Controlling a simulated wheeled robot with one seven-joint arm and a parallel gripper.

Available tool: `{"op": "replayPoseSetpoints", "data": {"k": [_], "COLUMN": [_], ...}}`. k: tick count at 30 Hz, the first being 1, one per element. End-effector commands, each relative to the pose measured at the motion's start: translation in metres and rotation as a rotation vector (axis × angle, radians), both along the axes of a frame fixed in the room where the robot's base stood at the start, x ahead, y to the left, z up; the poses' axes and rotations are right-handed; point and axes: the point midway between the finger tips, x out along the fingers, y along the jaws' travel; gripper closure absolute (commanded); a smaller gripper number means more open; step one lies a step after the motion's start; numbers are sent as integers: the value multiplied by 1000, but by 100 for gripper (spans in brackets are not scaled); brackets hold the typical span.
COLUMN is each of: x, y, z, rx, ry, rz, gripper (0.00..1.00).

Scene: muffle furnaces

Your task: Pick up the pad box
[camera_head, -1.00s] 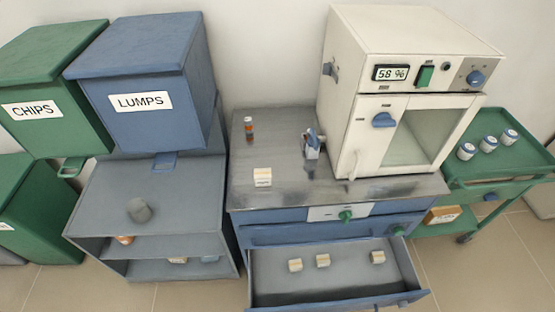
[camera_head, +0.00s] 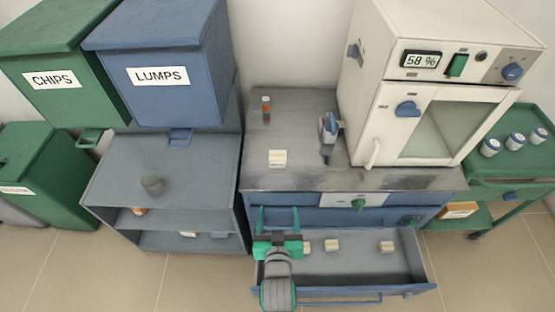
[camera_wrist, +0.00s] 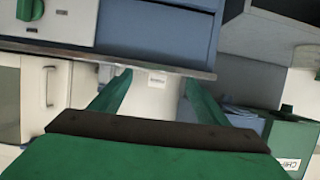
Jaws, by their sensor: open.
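A small cream box with a printed label (camera_head: 278,158) sits on the grey counter near its front edge. It looks like the pad box, though I cannot read the label. In the wrist view the same box (camera_wrist: 157,81) appears small and beyond the fingertips, between them. My green gripper (camera_head: 279,210) is open and empty, in front of the cabinet, with its fingers pointing toward the counter. In the wrist view my gripper (camera_wrist: 156,78) shows both fingers spread. Similar small boxes (camera_head: 332,245) lie in the open drawer (camera_head: 350,268); my gripper partly hides the left one.
A blue-handled tool (camera_head: 328,135) and a small orange-and-white bottle (camera_head: 266,110) stand on the counter. The white furnace (camera_head: 430,100) fills its right side. A grey shelf unit (camera_head: 120,165) stands left, under the CHIPS (camera_head: 60,100) and LUMPS (camera_head: 180,100) bins.

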Motion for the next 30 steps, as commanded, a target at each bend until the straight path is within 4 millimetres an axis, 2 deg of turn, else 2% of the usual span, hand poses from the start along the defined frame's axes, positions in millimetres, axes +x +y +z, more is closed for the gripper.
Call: {"op": "replayPoseSetpoints", "data": {"k": [1,6,9,14,25,30], "x": [20,66,85,101,144,155], "y": [1,6,8,10,9,9], "z": [11,34,46,57,43,38], "rx": [3,11,16,21,22,21], "ry": [-4,19,29,42,46,47], "rz": [-2,-8,-10,-13,-15,-15], "gripper": [31,31,31,31,31,31]}}
